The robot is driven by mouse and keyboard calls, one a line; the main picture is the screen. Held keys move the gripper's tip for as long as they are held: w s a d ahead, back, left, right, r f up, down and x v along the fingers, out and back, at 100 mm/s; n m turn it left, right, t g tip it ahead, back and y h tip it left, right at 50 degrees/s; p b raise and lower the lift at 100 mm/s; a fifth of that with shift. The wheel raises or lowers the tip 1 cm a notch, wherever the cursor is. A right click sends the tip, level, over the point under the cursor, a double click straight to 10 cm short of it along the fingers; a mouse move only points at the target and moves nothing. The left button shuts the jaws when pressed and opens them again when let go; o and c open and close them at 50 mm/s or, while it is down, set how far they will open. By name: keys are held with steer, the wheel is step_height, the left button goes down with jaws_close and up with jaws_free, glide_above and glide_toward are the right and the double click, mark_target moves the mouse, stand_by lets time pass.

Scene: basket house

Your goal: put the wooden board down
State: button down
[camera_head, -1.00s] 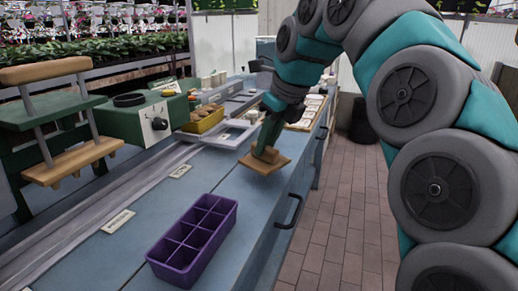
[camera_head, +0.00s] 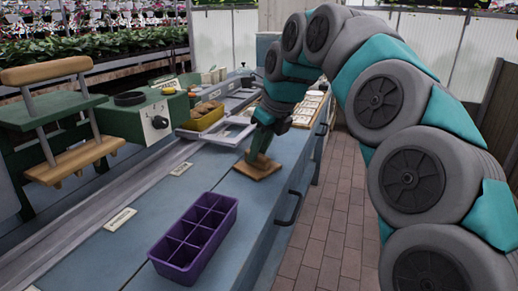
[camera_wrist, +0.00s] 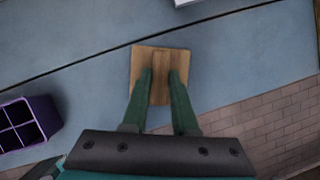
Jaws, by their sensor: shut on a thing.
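The wooden board (camera_head: 270,170) is a small flat light-brown piece with a raised grip. It is at the blue-grey counter's (camera_head: 210,225) surface near its right edge; I cannot tell for sure whether it touches fully. My gripper (camera_head: 259,155) points down and is shut on the board's raised grip. In the wrist view the board (camera_wrist: 141,62) lies beyond the green fingers (camera_wrist: 162,78), which close on its middle strip. Part of the board is hidden by the fingers.
A purple divided box (camera_head: 195,238) stands on the counter in front. A yellow bin (camera_head: 203,118) and a white tray (camera_head: 212,133) are farther back. A green press with wooden slats (camera_head: 75,158) is at left. The brick floor lies right of the counter edge.

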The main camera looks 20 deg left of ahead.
mark_target(268, 158)
steer(key=shift+f, duration=0.1)
steer(key=c, duration=0.7)
jaws_free()
steer(key=v, duration=0.7)
steer(key=shift+d+r, duration=0.1)
steer(key=shift+r, duration=0.3)
